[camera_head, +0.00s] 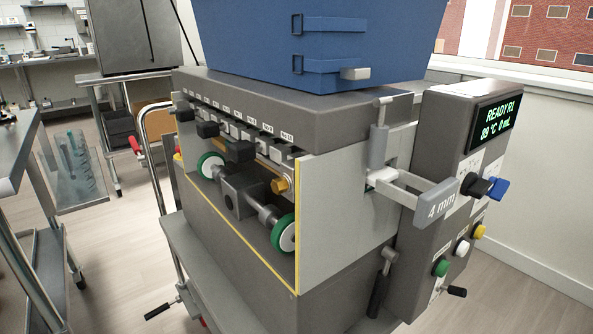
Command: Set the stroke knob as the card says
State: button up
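A gummy depositor with a blue hopper (320,35) stands in the middle. Its grey control panel (432,125) on the right carries a black knob (475,186) and a blue knob (497,188), with pale labels around them that are too small to read. A brass-coloured knob (280,186) sits at the machine's front opening. I cannot tell which of these is the stroke knob. A grey block marked "4 mm" (437,205) sticks out on a pale bracket at the right side. No card is clearly identifiable. My gripper is not in view.
The display (490,122) reads "READY R1", "89 °C 0 mL", partly unclear. Green (441,267), white (462,247) and yellow (479,231) buttons sit low on the panel. A metal table (22,160) is at the left. Floor beyond it is partly open.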

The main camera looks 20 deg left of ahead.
aim_at(497, 191)
jog(key=z, duration=1.15)
jog(key=i, duration=0.35)
jog(key=u, duration=0.8)
